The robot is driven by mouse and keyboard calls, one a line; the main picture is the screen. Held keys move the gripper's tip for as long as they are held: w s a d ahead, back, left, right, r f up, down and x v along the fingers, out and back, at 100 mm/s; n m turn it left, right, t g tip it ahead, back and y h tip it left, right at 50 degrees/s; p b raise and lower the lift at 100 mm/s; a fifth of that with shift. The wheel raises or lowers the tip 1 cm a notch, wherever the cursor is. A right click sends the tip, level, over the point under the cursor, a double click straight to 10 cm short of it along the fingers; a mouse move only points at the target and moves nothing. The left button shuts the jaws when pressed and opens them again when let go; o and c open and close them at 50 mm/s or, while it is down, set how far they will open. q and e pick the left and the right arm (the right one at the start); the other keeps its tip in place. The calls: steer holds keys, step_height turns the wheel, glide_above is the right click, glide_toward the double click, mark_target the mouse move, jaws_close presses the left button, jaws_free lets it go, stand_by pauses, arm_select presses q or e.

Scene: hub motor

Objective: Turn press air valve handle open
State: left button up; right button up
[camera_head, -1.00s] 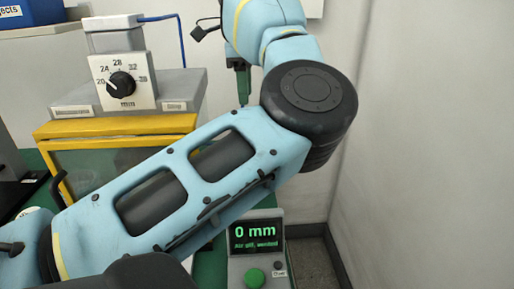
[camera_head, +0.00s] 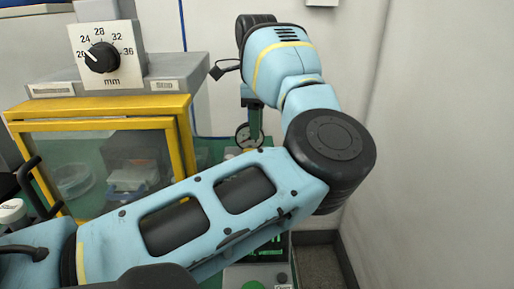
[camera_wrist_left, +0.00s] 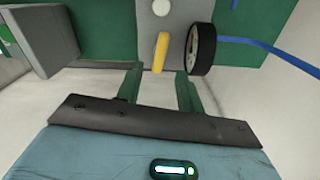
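The yellow valve handle (camera_wrist_left: 161,52) is a short bar on a grey block in the left wrist view, pointing toward my gripper. My left gripper (camera_wrist_left: 158,80) has its two green fingers apart, with the handle's near end in line with the gap between them. I see no clear contact. In the head view my left gripper (camera_head: 254,122) points down beside a round gauge (camera_head: 247,137); the handle is not clear there. The gauge also shows right of the handle in the left wrist view (camera_wrist_left: 201,49). My right gripper is not in view.
A yellow-framed box (camera_head: 100,112) with a clear front stands left of my arm, with a dial panel (camera_head: 105,56) above. A blue hose (camera_wrist_left: 270,50) runs right from the gauge. A green-lit display (camera_head: 265,248) is mostly behind my arm. A bare wall (camera_head: 440,130) is at right.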

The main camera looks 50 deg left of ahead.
arm_select(q)
steer(key=shift+f, duration=3.15)
jaws_close()
